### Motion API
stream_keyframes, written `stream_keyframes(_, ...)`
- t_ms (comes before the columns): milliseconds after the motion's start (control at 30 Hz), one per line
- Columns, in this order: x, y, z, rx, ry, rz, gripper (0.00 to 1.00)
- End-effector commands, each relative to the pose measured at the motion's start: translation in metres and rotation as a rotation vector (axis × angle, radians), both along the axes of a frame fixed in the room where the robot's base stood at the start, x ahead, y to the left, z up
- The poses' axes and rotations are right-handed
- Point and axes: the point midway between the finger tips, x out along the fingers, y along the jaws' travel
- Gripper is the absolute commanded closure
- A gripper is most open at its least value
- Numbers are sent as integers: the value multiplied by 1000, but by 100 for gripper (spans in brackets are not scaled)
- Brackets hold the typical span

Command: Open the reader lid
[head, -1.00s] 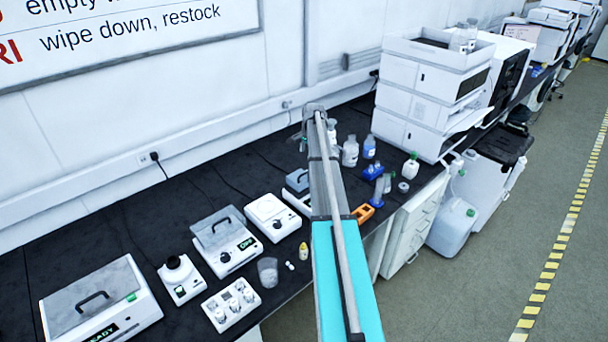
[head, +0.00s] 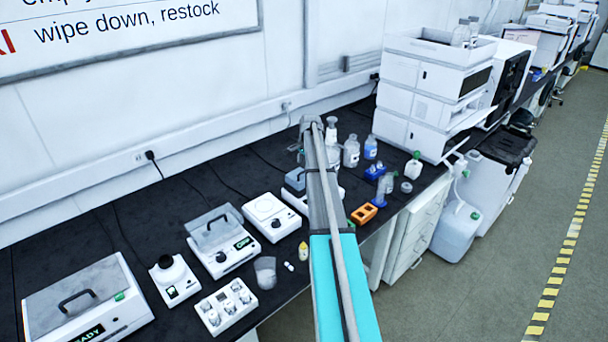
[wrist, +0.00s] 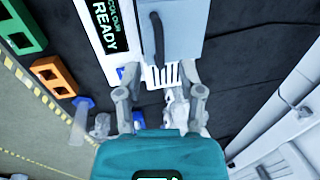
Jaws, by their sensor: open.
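A white reader (wrist: 105,60) with a lit "COLOUR READY" panel fills the top middle of the wrist view. Its grey lid (wrist: 185,30) looks shut and has a dark upright handle (wrist: 158,38). In the head view a white unit with a grey lid (head: 294,181), likely this reader, is partly hidden behind my arm. My gripper (wrist: 160,95) is open and empty, its two fingers spread just short of the reader's slotted end. I cannot tell whether a finger touches it. In the head view my arm hides most of the gripper.
An orange rack (wrist: 58,75), a green rack (wrist: 22,25) and bottles (head: 351,152) stand nearby on the dark bench. Other lidded instruments (head: 220,240), a larger lidded "READY" unit (head: 85,305) and a vial tray (head: 228,306) stand left. White stacked modules (head: 425,95) rise right.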

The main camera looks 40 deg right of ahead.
Motion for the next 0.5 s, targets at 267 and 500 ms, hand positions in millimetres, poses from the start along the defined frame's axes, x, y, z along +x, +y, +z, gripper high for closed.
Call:
stream_keyframes(267, 5, 0, -26, 0, 0, 0, 50)
stream_keyframes(500, 8, 1, -39, 0, 0, 0, 50)
